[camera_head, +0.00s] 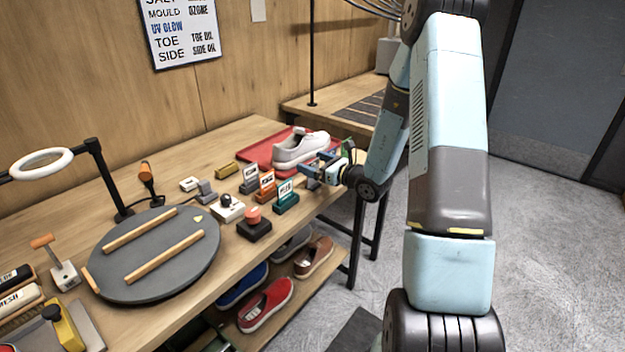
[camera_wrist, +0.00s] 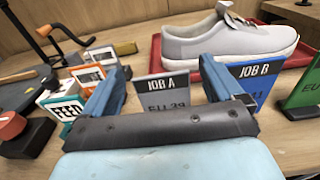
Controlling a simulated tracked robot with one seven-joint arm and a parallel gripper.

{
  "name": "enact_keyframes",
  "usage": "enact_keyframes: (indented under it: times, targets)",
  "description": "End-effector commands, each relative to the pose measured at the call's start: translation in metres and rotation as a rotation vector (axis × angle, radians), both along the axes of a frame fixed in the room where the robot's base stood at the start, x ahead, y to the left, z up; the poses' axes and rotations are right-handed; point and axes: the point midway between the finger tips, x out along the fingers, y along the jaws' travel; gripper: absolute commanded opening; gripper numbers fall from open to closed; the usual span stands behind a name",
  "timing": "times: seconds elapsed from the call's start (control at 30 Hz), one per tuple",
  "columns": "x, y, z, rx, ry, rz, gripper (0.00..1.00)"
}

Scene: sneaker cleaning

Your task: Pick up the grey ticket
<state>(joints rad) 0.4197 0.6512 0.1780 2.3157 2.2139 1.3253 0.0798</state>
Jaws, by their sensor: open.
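The grey ticket (camera_wrist: 168,92) is a dark upright card marked JOB A, EU 39, in the wrist view. It appears between the two blue fingers of my gripper (camera_wrist: 158,72), which is open. I cannot tell whether the fingers are level with the card or short of it; no contact is clear. Its lower part is hidden behind my gripper's dark front edge. In the head view my gripper (camera_head: 318,171) is low over the bench's right end, and I cannot make out the grey ticket there.
A blue JOB B ticket (camera_wrist: 257,82) stands close by on the right, a green ticket (camera_wrist: 303,92) farther right. A pale sneaker (camera_wrist: 225,42) on a red tray (camera_head: 258,154) is behind. Labelled blocks, including the FEED block (camera_wrist: 64,103), stand left. A grey turntable (camera_head: 150,285) is farther left.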

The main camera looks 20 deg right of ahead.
Motion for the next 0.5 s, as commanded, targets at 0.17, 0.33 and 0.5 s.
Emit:
enact_keyframes:
  times: [0.17, 0.33, 0.5]
  targets:
    - [0.018, 0.013, -0.001, 0.0, 0.0, 0.001, 0.94]
    - [0.021, 0.014, -0.001, 0.0, 0.0, -0.001, 0.94]
    - [0.02, 0.014, -0.001, 0.0, 0.0, -0.001, 0.85]
